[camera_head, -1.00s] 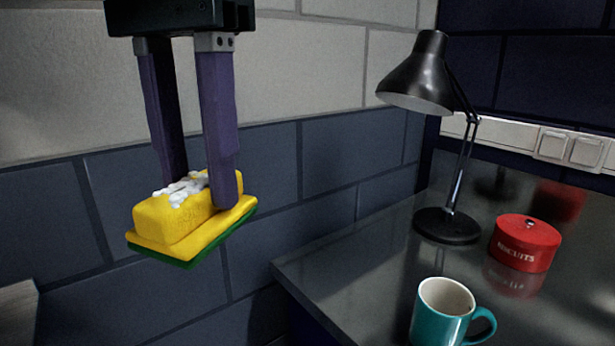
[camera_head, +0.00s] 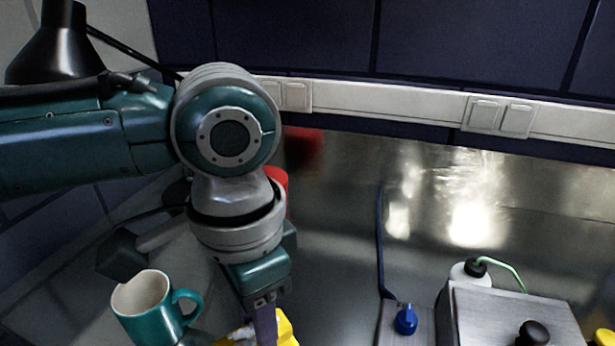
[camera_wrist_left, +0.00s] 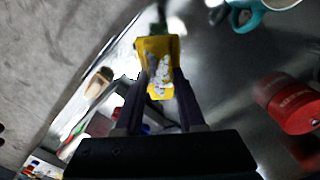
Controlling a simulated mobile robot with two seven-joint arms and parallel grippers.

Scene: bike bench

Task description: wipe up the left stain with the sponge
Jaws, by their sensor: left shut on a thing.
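The yellow sponge (camera_head: 286,328) shows at the bottom edge of the head view, mostly cut off and partly behind my left gripper (camera_head: 264,325). In the left wrist view the sponge (camera_wrist_left: 150,48), with white foam on it, sits between the two purple fingers of my left gripper (camera_wrist_left: 159,82), which is shut on it. The sponge appears held above the metal worktop (camera_head: 335,240). I cannot make out any stain in these frames. My right gripper is not in view.
A teal mug (camera_head: 139,312) stands at lower left. A red tin (camera_wrist_left: 296,103) is partly hidden behind my left arm in the head view. A black lamp (camera_head: 58,50) is upper left. A metal box (camera_head: 510,315) and a blue knob (camera_head: 405,320) are lower right.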

